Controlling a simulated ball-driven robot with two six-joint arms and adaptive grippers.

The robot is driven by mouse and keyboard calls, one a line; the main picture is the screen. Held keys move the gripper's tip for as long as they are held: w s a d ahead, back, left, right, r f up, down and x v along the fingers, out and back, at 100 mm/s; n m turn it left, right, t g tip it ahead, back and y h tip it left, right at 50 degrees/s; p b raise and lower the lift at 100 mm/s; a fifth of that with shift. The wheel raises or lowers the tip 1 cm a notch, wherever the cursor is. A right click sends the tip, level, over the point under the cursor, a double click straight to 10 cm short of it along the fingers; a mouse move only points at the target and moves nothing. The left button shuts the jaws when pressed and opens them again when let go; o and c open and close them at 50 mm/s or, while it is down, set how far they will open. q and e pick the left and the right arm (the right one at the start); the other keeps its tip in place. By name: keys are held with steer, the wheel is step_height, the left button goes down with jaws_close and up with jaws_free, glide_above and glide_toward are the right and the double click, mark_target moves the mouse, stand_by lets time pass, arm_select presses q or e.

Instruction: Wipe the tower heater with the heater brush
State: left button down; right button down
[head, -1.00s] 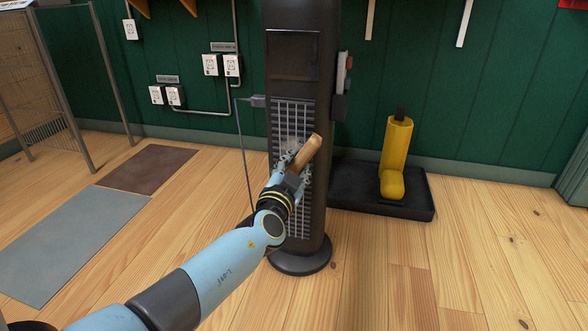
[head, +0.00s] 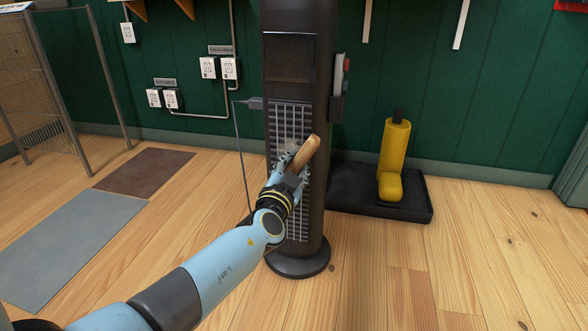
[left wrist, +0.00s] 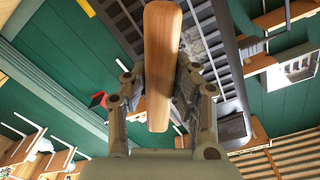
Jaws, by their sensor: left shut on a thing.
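The tower heater (head: 288,88) stands upright on a round base in the middle of the head view, with a pale grille on its front. A greyish dusty patch (head: 290,146) shows on the grille; it also shows in the left wrist view (left wrist: 198,48). My left gripper (head: 292,168) is shut on the wooden handle of the heater brush (head: 303,156), in front of the grille. The handle (left wrist: 161,60) runs between the two fingers in the left wrist view. The brush's bristles are not clearly visible, so contact with the grille cannot be told. My right gripper is not in view.
A yellow boot-shaped object (head: 393,160) stands in a black tray (head: 420,208) right of the heater. A cord (head: 240,150) hangs at the heater's left. Grey (head: 70,240) and brown (head: 145,172) mats lie left, near a wire cage (head: 50,90). The right floor is clear.

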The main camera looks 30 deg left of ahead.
mark_target(296, 142)
arm_select(q)
steer(key=shift+w+a+b, duration=0.15)
steer(key=shift+w+b, duration=0.15)
steer(key=shift+w, duration=0.35)
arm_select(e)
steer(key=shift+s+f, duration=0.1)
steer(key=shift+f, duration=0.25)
